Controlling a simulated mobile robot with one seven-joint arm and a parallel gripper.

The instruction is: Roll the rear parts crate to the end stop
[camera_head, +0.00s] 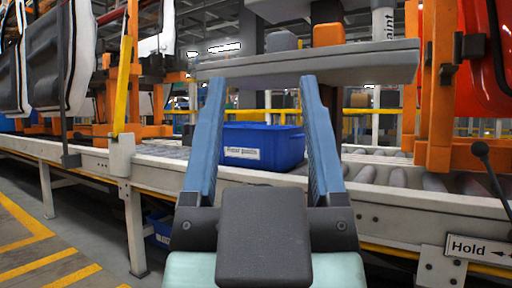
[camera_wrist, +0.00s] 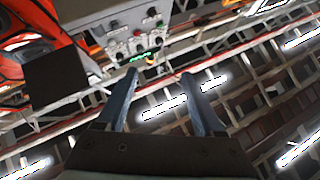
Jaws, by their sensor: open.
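In the head view a blue crate (camera_head: 280,145) with a white label stands on the roller conveyor, seen between my gripper's fingers. Its small label seems to begin with "Front"; I cannot read it surely. I see no crate clearly marked rear parts. Part of another blue crate (camera_head: 160,238) with a white label shows low under the conveyor, mostly hidden by my gripper. My gripper (camera_head: 262,82) is open and empty, its two blue fingers pointing up in front of the conveyor. The open fingers also show in the wrist view (camera_wrist: 160,75), against the ceiling. The end stop cannot be made out.
Conveyor rollers (camera_head: 382,173) run to the right of the crate. A grey shelf (camera_head: 350,63) hangs above. A black lever (camera_head: 490,175) and a "Hold" sign (camera_head: 482,249) are at right. Orange posts (camera_head: 440,90) flank the line. A button panel (camera_wrist: 135,42) shows in the wrist view.

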